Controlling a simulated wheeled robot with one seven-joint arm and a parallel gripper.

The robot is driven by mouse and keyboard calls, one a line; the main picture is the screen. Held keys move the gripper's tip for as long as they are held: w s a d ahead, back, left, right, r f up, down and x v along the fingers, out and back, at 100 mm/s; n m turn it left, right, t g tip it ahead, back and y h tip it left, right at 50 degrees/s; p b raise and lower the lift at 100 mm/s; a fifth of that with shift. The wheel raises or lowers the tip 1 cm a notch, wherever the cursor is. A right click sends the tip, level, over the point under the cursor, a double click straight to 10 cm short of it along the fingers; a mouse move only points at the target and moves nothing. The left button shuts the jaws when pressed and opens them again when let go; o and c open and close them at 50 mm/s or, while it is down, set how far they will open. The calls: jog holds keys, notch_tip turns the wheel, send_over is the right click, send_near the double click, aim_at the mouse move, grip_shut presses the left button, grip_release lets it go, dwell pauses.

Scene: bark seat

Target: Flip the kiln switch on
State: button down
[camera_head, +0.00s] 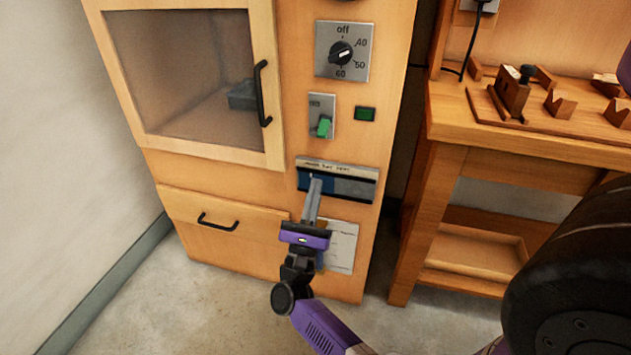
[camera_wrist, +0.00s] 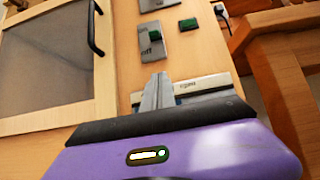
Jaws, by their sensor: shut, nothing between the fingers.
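The kiln is a wooden cabinet (camera_head: 290,150) with a windowed door. Its switch is a green rocker or toggle (camera_head: 324,127) on a grey plate, below the round dial (camera_head: 341,53). The green switch also shows in the wrist view (camera_wrist: 155,35), where a word on the plate below it ends in "off". My gripper (camera_head: 315,182) is shut and empty. Its fingertips are below the switch, in front of the dark slotted panel (camera_head: 345,189). In the wrist view, the closed fingers (camera_wrist: 158,82) point up toward the switch plate, apart from the switch.
A small dark green indicator (camera_head: 365,114) sits right of the switch. The door handle (camera_head: 263,93) stands out to the left. A drawer with a handle (camera_head: 219,222) is below. A wooden workbench (camera_head: 480,135) with blocks stands to the right.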

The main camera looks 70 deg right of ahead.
aim_at(324, 128)
jog(key=shift+t, duration=0.3)
jog(key=d+r, duration=0.1)
jog(key=r, duration=0.1)
jog(key=d+r, duration=0.2)
jog(key=r, duration=0.1)
jog(key=d+r, duration=0.1)
jog(key=r, duration=0.1)
jog(key=shift+w+d+r, duration=0.2)
jog(key=shift+d+r, duration=0.15)
jog(key=shift+a+r, duration=0.3)
jog(key=shift+r, duration=0.3)
jog(key=shift+a+r+p, duration=0.1)
jog(key=shift+r+p, duration=0.05)
jog(key=shift+p, duration=0.35)
